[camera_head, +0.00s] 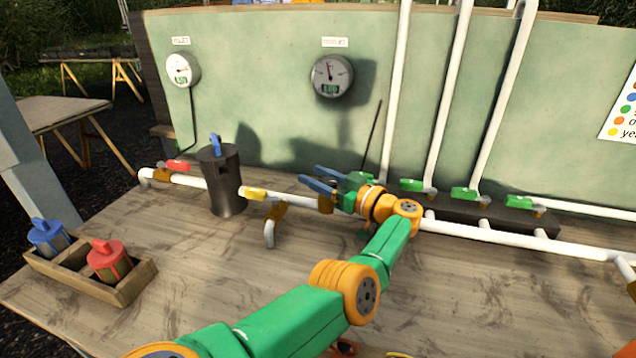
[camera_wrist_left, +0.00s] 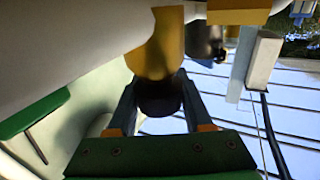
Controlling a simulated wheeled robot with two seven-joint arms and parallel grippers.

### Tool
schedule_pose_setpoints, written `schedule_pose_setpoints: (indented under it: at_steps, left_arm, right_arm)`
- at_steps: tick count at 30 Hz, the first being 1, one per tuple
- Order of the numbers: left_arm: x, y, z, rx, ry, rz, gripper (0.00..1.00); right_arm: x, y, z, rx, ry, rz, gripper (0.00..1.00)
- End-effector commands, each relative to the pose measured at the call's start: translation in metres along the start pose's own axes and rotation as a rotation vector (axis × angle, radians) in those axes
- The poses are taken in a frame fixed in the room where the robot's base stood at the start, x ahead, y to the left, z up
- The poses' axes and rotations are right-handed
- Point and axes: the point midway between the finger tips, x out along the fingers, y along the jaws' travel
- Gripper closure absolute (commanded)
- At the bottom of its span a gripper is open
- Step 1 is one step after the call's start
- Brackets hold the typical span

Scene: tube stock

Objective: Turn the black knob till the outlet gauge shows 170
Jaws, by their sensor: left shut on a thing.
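My left gripper (camera_head: 312,178) reaches over the pipe with its two blue-grey fingers pointing left. In the left wrist view its fingers (camera_wrist_left: 159,110) are shut on the black knob (camera_wrist_left: 160,97), one on each side, below a yellow body (camera_wrist_left: 160,55). In the head view the knob cannot be made out behind the fingers. The outlet gauge (camera_head: 331,76) is on the green panel above, a grey round dial with its needle near upright, leaning slightly left. Its small green digits are too blurred to read surely. My right gripper is not in view.
The inlet gauge (camera_head: 182,69) is at the upper left. A dark canister (camera_head: 226,185), a red valve handle (camera_head: 178,165) and a yellow one (camera_head: 253,193) sit along the white pipe. Several green handles (camera_head: 464,194) are at right. A wooden box (camera_head: 130,289) holds blue and red pieces.

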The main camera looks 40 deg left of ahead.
Motion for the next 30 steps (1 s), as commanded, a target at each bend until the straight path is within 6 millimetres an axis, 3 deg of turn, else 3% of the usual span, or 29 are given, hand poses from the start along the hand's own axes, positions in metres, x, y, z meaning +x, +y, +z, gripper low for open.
schedule_pose_setpoints:
  at_steps: [7, 8, 11, 20, 30]
  left_arm:
    - [0.0, 0.0, -0.001, 0.0, 0.001, -0.001, 1.0]
    - [0.0, 0.0, -0.001, 0.0, 0.001, -0.001, 0.47]
    - [0.0, 0.0, -0.001, 0.0, 0.001, 0.0, 0.2]
    - [-0.002, 0.0, 0.0, -0.001, 0.001, 0.001, 0.2]
    - [-0.064, 0.001, 0.005, -0.001, -0.001, 0.002, 0.2]
  right_arm:
    - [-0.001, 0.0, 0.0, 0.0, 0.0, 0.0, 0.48]
    - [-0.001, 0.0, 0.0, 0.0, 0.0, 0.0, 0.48]
    - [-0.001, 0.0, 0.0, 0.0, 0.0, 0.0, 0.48]
    - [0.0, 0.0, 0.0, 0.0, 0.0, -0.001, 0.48]
    - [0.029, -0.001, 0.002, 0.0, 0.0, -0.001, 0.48]
